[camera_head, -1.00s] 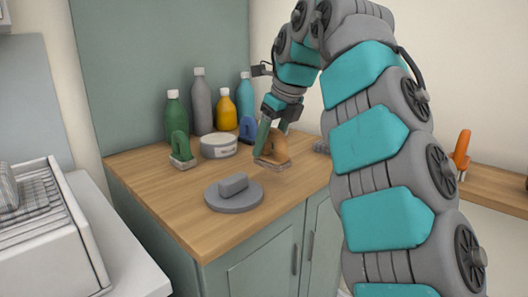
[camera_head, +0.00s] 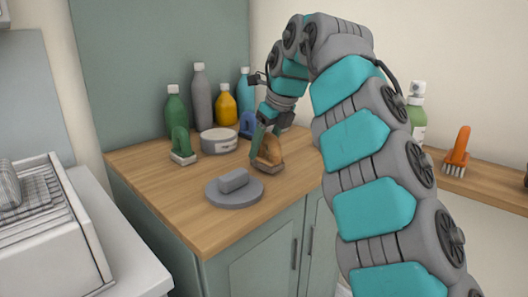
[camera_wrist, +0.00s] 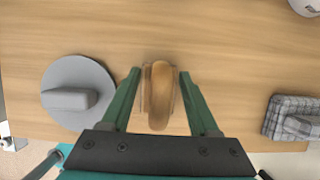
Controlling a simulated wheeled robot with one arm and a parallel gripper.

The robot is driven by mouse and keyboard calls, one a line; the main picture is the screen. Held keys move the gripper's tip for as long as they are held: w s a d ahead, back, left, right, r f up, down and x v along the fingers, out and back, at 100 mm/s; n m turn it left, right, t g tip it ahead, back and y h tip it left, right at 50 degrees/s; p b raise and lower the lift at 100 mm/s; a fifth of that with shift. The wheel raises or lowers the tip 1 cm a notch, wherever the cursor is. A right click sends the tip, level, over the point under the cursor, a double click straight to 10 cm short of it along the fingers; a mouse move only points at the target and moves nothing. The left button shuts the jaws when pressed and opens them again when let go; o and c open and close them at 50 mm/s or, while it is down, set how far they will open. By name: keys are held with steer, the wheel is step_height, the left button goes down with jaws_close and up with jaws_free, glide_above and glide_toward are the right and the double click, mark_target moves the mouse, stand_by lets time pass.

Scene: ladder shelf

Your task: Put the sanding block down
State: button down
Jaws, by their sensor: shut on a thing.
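The sanding block (camera_head: 270,150), with a tan-brown handle over a pale base, is on or just above the wooden counter, behind and right of the grey round disc. My gripper (camera_head: 262,142) is shut on it from above. In the wrist view the sanding block (camera_wrist: 160,92) lies between the two green fingers of my gripper (camera_wrist: 160,74). I cannot tell whether its base touches the counter.
The grey disc (camera_head: 213,197) bears a grey block (camera_head: 233,180). Behind stand a green-handled block (camera_head: 181,145), a round tin (camera_head: 217,142) and several bottles. A checked grey item (camera_wrist: 282,108) lies right in the wrist view. Bare counter (camera_head: 165,180) lies front left.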

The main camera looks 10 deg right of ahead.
mark_target(268, 134)
steer(key=shift+f, duration=0.3)
steer(key=shift+f, duration=0.15)
steer(key=shift+c, duration=0.7)
jaws_free()
steer(key=p+v, duration=0.2)
steer(key=v, duration=0.3)
steer(key=shift+w, duration=0.1)
steer(key=shift+s+r, duration=0.15)
steer(key=shift+r, duration=0.4)
steer(key=shift+s+r, duration=0.15)
steer(key=shift+r, duration=0.4)
steer(key=shift+s+d+r, duration=0.1)
steer(key=shift+d+r, duration=0.05)
steer(key=shift+r, duration=0.05)
steer(key=shift+s+d, duration=0.1)
